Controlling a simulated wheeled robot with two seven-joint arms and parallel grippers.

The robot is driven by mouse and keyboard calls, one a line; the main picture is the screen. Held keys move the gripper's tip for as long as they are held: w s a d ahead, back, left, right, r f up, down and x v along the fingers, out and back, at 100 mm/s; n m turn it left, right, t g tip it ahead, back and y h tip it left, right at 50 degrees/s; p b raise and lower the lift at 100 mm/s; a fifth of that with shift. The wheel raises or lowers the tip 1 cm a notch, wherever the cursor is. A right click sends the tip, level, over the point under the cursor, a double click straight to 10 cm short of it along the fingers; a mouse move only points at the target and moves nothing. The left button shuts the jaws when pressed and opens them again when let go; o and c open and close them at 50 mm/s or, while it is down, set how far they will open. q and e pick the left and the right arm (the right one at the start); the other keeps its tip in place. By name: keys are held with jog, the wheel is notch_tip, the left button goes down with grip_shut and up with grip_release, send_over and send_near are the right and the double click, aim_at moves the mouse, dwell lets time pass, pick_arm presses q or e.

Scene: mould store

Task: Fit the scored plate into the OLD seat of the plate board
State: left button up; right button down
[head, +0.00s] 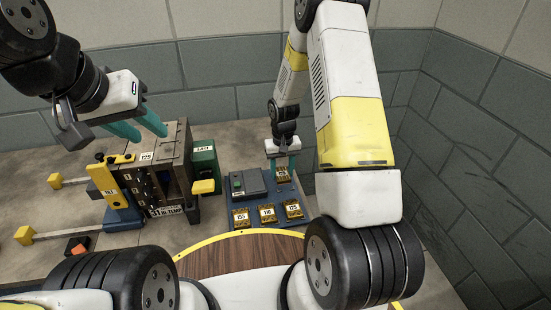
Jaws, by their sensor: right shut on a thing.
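The blue plate board (271,222) lies on the table in the middle of the view. Brass-coloured plates with white number labels sit along its front: one at the left (241,218), one in the middle (267,215) and one at the right (293,210). My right gripper (282,168) points down at the board's back right, shut on another labelled brass plate (283,175). I cannot tell whether this plate touches the board. Its score mark and the OLD marking are too small to make out. My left gripper (149,134) is open and empty, high at the left.
Yellow-ended rods (60,235) lie far left. A round wooden top (235,255) is in front.

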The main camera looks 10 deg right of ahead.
jog(key=shift+w+d, duration=0.45)
jog(key=shift+w, duration=0.05)
jog(key=shift+a+f, duration=0.1)
jog(key=shift+f, duration=1.65)
jog(key=shift+s+f, duration=0.1)
jog(key=shift+f, duration=0.05)
jog(key=c, duration=0.7)
grip_release()
jog(key=shift+f, duration=0.1)
notch_tip(320, 180, up, 12)
notch_tip(320, 180, up, 10)
jog(key=t, duration=0.1)
send_over(283, 172)
jog(key=s, duration=0.2)
jog(key=s+a+r+t+y, duration=0.1)
jog(key=s+r+t, duration=0.2)
jog(key=s+r, duration=1.25)
jog(key=s, duration=0.1)
jog(key=s+r+t, duration=0.1)
jog(key=s+r, duration=0.1)
jog(key=s, duration=0.1)
jog(key=s+a+r+t+y, duration=0.1)
jog(key=s, duration=0.1)
jog(key=shift+s+r, duration=0.15)
jog(key=shift+s, duration=0.2)
